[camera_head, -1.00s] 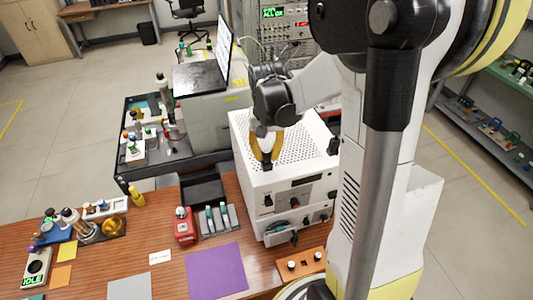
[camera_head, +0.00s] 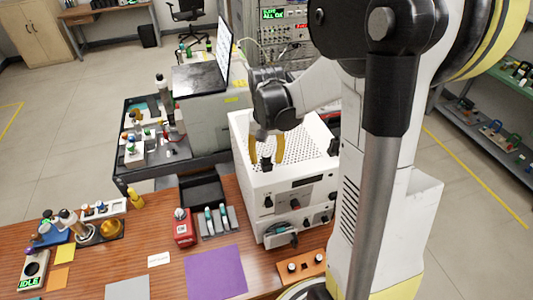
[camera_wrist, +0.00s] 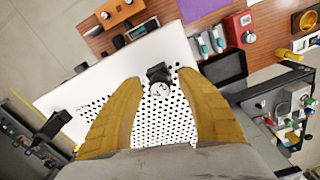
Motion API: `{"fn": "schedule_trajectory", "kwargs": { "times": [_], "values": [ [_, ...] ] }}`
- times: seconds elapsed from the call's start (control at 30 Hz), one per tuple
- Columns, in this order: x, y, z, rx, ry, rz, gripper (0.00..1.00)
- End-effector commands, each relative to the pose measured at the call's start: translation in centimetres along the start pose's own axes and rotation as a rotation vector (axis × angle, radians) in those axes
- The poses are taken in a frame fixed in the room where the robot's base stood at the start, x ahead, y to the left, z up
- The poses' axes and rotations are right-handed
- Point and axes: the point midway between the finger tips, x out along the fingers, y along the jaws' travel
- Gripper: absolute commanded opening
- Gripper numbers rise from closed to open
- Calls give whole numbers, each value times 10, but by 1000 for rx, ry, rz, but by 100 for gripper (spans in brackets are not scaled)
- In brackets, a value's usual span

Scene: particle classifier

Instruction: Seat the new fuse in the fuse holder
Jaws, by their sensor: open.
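A black fitting with a round grey top face (camera_wrist: 160,82) stands on the perforated top of the white box (camera_head: 299,150), by its front edge. It also shows in the head view (camera_head: 266,163). It may be the fuse holder; I cannot tell whether a fuse is inside it. My gripper (camera_head: 267,153) is open above the box top. In the wrist view its two yellow fingers (camera_wrist: 158,77) stand apart on either side of the fitting, with gaps between, and hold nothing. No loose fuse can be told for certain.
On the wooden table left of the box are a grey rack (camera_head: 218,222) with teal-topped pieces, a red box (camera_head: 184,230), a black tray (camera_head: 203,190) and a purple mat (camera_head: 215,272). An orange block (camera_head: 302,267) lies in front. A black part (camera_wrist: 57,122) juts at the box's side.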

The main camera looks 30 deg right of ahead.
Motion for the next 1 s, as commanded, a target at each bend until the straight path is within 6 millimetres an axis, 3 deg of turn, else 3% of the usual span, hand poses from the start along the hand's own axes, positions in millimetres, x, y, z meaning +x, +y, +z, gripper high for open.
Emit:
{"fn": "schedule_trajectory", "kwargs": {
  "times": [0.17, 0.4, 0.6, 1.0],
  "values": [
    [-21, 0, 0, 0, 0, 0, 45],
    [-75, 0, 1, 0, 0, 0, 45],
    [-108, 0, 0, 0, 0, 0, 45],
    [-119, 0, 0, 0, 0, 0, 45]
  ]
}}
